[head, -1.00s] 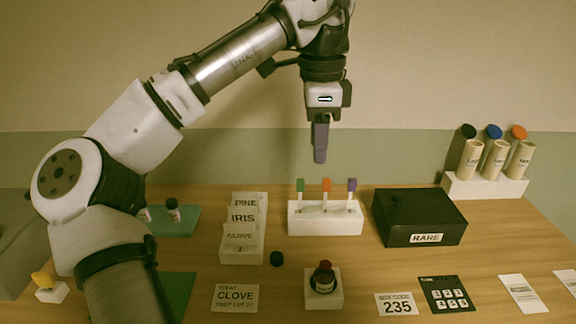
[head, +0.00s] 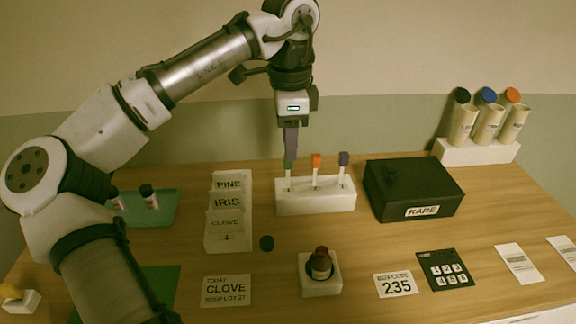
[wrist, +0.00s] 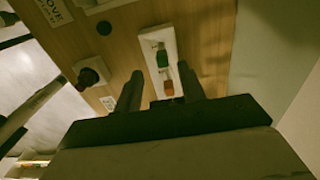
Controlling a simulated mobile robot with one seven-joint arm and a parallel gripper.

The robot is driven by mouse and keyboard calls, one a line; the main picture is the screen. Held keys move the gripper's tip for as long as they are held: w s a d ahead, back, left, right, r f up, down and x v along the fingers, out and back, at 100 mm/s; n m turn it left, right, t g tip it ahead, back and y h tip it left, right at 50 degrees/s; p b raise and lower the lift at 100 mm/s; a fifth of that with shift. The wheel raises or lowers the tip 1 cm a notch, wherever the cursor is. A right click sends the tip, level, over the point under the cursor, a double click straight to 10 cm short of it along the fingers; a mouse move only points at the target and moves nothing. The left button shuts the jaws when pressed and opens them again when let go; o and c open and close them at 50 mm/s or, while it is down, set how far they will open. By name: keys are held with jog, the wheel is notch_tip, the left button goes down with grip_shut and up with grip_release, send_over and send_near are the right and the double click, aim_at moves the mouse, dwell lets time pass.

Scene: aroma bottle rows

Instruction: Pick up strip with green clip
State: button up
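The strip with the green clip (head: 288,168) stands upright at the left end of a white holder (head: 316,208). The strip with the orange clip (head: 316,162) and the strip with the purple clip (head: 343,160) stand beside it. My gripper (head: 290,158) points down just above the green clip and hides its top in the head view. In the wrist view, the two fingers of my gripper (wrist: 158,74) are apart with nothing gripped. The green clip (wrist: 162,58) and orange clip (wrist: 168,88) show between and beyond them; the purple clip is not visible there.
A file box of cards (head: 228,240) stands left of the holder. A black RARE box (head: 414,188) stands close on its right. A small bottle with a red top sits on a white stand (head: 320,288) in front. Capped tubes stand in a rack (head: 477,153) at the back right.

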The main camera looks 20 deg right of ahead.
jog(key=p, duration=0.1)
send_over(288, 180)
jog(key=shift+w+f, duration=0.1)
jog(key=shift+f, duration=2.55)
grip_shut()
